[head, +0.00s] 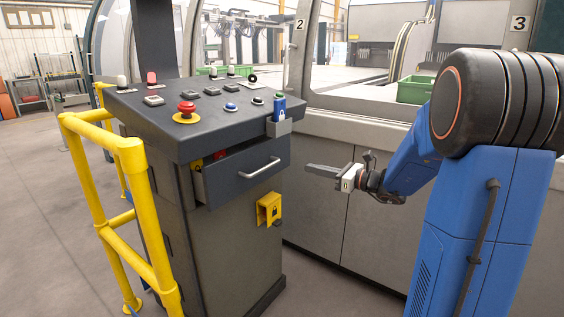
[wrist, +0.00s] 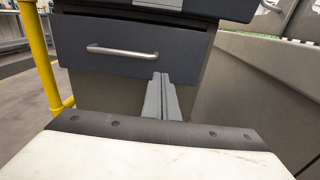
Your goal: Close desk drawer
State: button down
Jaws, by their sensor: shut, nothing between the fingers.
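The desk drawer (head: 245,167) is pulled part way out of the grey control desk (head: 238,243). Red and yellow items show inside it in the head view. Its dark front with a metal bar handle (head: 260,167) faces my gripper (head: 308,178). In the wrist view the drawer front (wrist: 130,62) fills the upper middle, with its handle (wrist: 122,51) left of centre. My gripper (wrist: 161,80) is shut and empty. Its fingertips point at the drawer's lower right part. In the head view a gap shows between them and the drawer.
A yellow guard rail (head: 100,165) stands left of the desk. A yellow box (head: 269,209) is below the drawer. The grey machine wall (head: 318,215) is behind my gripper.

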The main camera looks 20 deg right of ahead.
aim_at(272, 156)
jog(key=shift+t, duration=0.5)
jog(key=x, duration=1.3)
jog(key=shift+w+d+f, duration=0.3)
jog(key=shift+w+f, duration=0.05)
jog(key=x, duration=0.5)
jog(key=shift+w, duration=0.1)
jog(key=shift+w+r, duration=0.1)
jog(key=shift+r, duration=0.05)
